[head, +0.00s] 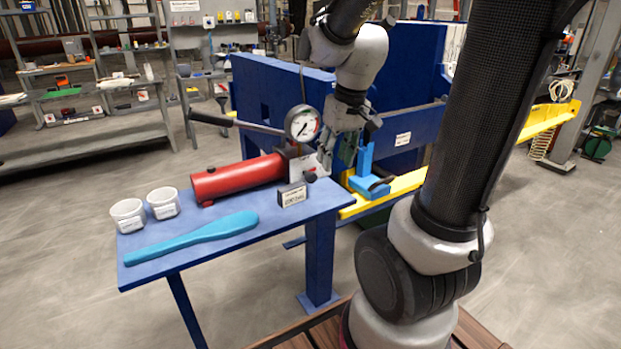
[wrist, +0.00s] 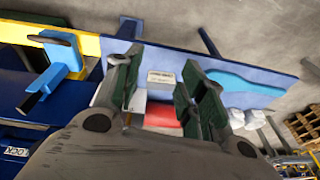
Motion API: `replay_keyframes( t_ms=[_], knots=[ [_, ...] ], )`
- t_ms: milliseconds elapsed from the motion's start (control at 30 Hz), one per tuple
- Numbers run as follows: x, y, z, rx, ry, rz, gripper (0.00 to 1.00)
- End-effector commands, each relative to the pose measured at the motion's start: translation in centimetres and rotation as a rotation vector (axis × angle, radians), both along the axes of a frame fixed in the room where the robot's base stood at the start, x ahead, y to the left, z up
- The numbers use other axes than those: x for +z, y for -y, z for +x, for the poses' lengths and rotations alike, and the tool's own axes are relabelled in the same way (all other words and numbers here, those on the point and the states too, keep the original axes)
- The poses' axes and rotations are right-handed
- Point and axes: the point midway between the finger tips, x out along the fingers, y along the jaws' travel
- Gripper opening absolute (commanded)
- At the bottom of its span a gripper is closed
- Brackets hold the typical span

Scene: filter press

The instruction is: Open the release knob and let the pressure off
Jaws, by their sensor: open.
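The hand pump has a red cylinder (head: 237,179) lying on the blue table, a round white-faced pressure gauge (head: 303,123) and a long lever with a black grip (head: 212,119). A small dark round knob (head: 310,177) shows on the pump's end block, just behind a small labelled block (head: 293,195); it looks like the release knob. My gripper (head: 328,156) is above and beside this end block, pointing down, fingers apart. In the wrist view my gripper (wrist: 163,88) is open and empty, with part of the red cylinder (wrist: 163,112) and the labelled block (wrist: 161,79) between its fingers. The knob cannot be made out there.
Two white cups (head: 128,215) and a turquoise paddle (head: 192,238) lie on the table (head: 250,235). A blue clamp-like fitting (head: 368,180) on a yellow beam (head: 408,182) stands close right of my gripper. The blue press frame (head: 275,88) rises behind.

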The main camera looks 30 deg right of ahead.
Motion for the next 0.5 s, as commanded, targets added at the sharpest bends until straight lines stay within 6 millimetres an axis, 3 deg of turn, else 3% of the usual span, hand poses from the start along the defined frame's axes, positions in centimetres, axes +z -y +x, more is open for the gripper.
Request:
replay_keyframes(
  t_ms=[300,400,500],
  knots=[
    [-7.0,3.1,10.8,0.029,0.070,-0.004,0.41],
    [-8.2,4.1,13.9,0.052,0.131,-0.028,0.41],
    [-8.8,4.7,15.6,0.067,0.171,-0.047,0.41]
  ],
)
